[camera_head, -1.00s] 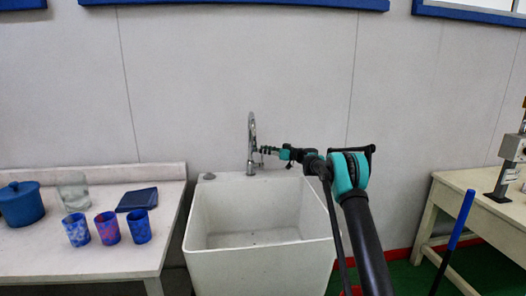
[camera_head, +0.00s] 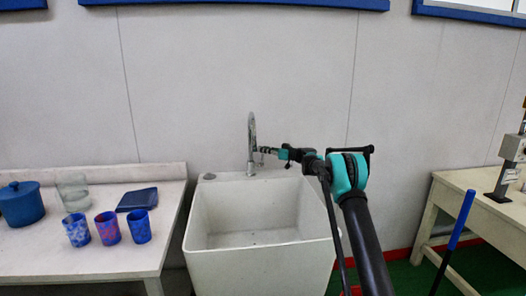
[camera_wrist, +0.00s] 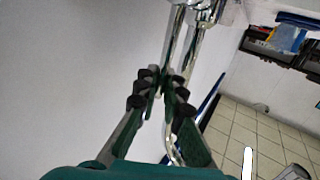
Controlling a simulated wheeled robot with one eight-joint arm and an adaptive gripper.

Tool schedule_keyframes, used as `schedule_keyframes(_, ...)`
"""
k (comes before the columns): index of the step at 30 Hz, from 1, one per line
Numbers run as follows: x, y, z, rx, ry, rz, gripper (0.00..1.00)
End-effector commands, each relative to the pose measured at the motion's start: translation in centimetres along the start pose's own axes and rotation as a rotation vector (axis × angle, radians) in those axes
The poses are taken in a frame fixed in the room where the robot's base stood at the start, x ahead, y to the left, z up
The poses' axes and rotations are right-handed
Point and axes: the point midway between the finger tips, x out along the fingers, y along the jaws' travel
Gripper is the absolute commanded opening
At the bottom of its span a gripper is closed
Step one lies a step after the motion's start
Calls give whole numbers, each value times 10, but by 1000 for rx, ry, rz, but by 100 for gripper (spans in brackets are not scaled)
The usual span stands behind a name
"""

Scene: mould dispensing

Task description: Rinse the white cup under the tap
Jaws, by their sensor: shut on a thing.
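The chrome tap (camera_head: 252,140) stands upright at the back edge of the white sink (camera_head: 215,258). My gripper (camera_head: 263,150) reaches it from the right. In the wrist view my gripper (camera_wrist: 160,88) has its fingers close together at the shiny tap (camera_wrist: 176,35). It is shut on a part of the tap, seemingly the handle, though the fingers hide the grip itself. I see no water stream. I cannot make out a white cup in either view.
The sink basin looks empty. Another table (camera_head: 470,186) stands at the right.

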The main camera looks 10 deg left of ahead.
Motion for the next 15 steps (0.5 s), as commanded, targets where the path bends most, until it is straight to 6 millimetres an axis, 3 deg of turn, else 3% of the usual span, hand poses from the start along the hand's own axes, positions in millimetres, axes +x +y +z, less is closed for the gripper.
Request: schedule_keyframes(15,-7,-10,1,-111,74,-2,0)
